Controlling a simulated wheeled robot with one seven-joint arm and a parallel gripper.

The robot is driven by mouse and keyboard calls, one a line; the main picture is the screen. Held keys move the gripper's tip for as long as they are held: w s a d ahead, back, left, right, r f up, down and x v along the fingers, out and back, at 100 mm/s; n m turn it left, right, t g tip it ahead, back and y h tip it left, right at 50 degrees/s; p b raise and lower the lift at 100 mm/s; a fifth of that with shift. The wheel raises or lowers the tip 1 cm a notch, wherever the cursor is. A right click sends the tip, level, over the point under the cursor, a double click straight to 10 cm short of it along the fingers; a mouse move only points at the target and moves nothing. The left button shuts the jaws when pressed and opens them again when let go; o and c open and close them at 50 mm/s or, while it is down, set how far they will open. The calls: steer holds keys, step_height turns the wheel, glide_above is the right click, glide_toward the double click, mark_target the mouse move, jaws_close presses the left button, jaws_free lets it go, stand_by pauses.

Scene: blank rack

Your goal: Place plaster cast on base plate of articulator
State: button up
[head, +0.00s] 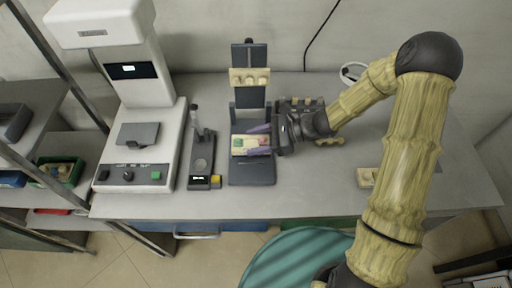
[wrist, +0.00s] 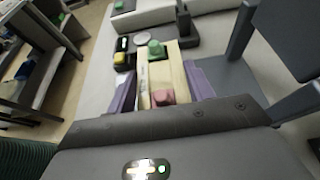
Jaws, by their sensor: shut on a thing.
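The plaster cast (head: 241,146) is a cream block with a green piece and a reddish piece on top. My gripper (head: 258,141) comes in from the right and its purple fingers are shut on the cast's two long sides. In the wrist view the cast (wrist: 161,78) sits between the fingers (wrist: 160,94), with the green piece at its far end. The articulator (head: 249,100) is a dark upright frame with a cream toothed cast on its upper part. Its base plate (head: 252,174) lies under and in front of the held cast. I cannot tell whether the cast touches it.
A slim dark device (head: 201,160) with a yellow block stands just left of the base plate. A large white machine (head: 140,120) is farther left. A dark rack (head: 300,104) stands behind my gripper. Another cream cast (head: 367,177) lies to the right. The front right bench is mostly clear.

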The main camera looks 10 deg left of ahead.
step_height(320, 180, down, 3)
steer(key=shift+r, duration=0.1)
steer(key=shift+f, duration=0.45)
steer(key=shift+s+f, duration=0.1)
steer(key=shift+s, duration=0.05)
steer(key=o, duration=1.1)
steer(key=shift+c, duration=0.2)
steer(key=v, duration=1.2)
